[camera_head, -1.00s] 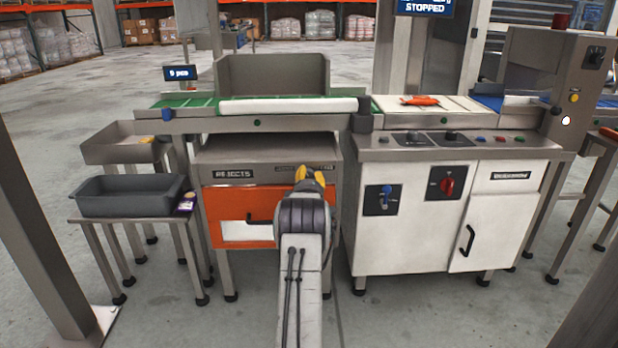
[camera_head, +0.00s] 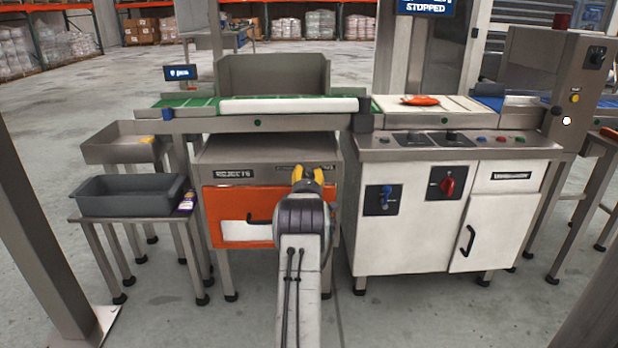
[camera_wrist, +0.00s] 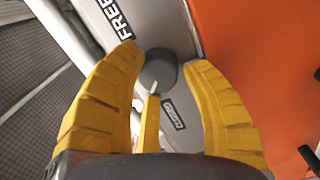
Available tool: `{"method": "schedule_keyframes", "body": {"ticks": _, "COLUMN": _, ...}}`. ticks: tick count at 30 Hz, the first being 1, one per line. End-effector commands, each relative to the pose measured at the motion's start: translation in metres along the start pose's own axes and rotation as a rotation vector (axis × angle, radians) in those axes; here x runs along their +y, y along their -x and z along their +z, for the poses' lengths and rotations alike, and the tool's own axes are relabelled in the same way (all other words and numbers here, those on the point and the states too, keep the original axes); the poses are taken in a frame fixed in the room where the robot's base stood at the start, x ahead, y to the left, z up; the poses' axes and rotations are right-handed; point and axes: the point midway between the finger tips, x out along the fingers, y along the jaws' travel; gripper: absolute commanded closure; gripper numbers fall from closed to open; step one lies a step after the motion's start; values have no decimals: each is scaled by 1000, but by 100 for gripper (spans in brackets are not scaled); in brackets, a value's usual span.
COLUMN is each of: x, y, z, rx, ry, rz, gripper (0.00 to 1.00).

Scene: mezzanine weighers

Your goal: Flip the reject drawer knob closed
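The reject drawer (camera_head: 262,208) is an orange front with a white panel and black handle, under a grey panel marked REJECTS; it also shows in the wrist view (camera_wrist: 265,60). The knob (camera_wrist: 160,72) is dark and round with a white mark on its lower side, on the grey strip between the FREE label (camera_wrist: 115,18) and the CLOSED label (camera_wrist: 173,115). My gripper (camera_head: 308,176) hides the knob in the head view. In the wrist view its yellow fingers (camera_wrist: 163,60) are spread on both sides of the knob; I cannot tell whether they touch it.
A grey bin (camera_head: 130,194) stands on a stand at the left, with a steel tray (camera_head: 115,145) behind it. A white control cabinet (camera_head: 400,240) stands at the right. The conveyor (camera_head: 285,106) runs above the drawer. Floor in front is open.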

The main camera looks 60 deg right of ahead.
Motion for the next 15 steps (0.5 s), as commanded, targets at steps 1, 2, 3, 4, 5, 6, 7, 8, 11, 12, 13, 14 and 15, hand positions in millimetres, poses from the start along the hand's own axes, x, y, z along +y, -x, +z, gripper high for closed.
{"method": "schedule_keyframes", "body": {"ticks": 1, "x": 0, "y": 0, "z": 0, "rx": 1, "ry": 0, "rz": 0, "gripper": 55}}
{"method": "schedule_keyframes", "body": {"ticks": 2, "x": 0, "y": 0, "z": 0, "rx": 0, "ry": 0, "rz": 0, "gripper": 53}}
{"method": "schedule_keyframes", "body": {"ticks": 3, "x": 0, "y": 0, "z": 0, "rx": 0, "ry": 0, "rz": 0, "gripper": 49}}
{"method": "schedule_keyframes", "body": {"ticks": 4, "x": 0, "y": 0, "z": 1, "rx": -1, "ry": -1, "rz": -1, "gripper": 46}}
{"method": "schedule_keyframes", "body": {"ticks": 5, "x": 0, "y": 0, "z": 1, "rx": -2, "ry": -1, "rz": -1, "gripper": 44}}
{"method": "schedule_keyframes", "body": {"ticks": 6, "x": -1, "y": 0, "z": 2, "rx": -2, "ry": -1, "rz": -2, "gripper": 40}}
{"method": "schedule_keyframes", "body": {"ticks": 7, "x": -1, "y": 0, "z": 2, "rx": -3, "ry": -1, "rz": -3, "gripper": 40}}
{"method": "schedule_keyframes", "body": {"ticks": 8, "x": -2, "y": 0, "z": 2, "rx": -3, "ry": -1, "rz": -4, "gripper": 40}}
{"method": "schedule_keyframes", "body": {"ticks": 11, "x": -3, "y": 1, "z": 3, "rx": -5, "ry": -1, "rz": -7, "gripper": 40}}
{"method": "schedule_keyframes", "body": {"ticks": 12, "x": -4, "y": 1, "z": 4, "rx": -5, "ry": -1, "rz": -8, "gripper": 40}}
{"method": "schedule_keyframes", "body": {"ticks": 13, "x": -4, "y": 1, "z": 4, "rx": -6, "ry": -1, "rz": -9, "gripper": 40}}
{"method": "schedule_keyframes", "body": {"ticks": 14, "x": -4, "y": 1, "z": 4, "rx": -6, "ry": -1, "rz": -9, "gripper": 40}}
{"method": "schedule_keyframes", "body": {"ticks": 15, "x": -5, "y": 1, "z": 4, "rx": -7, "ry": -1, "rz": -10, "gripper": 40}}
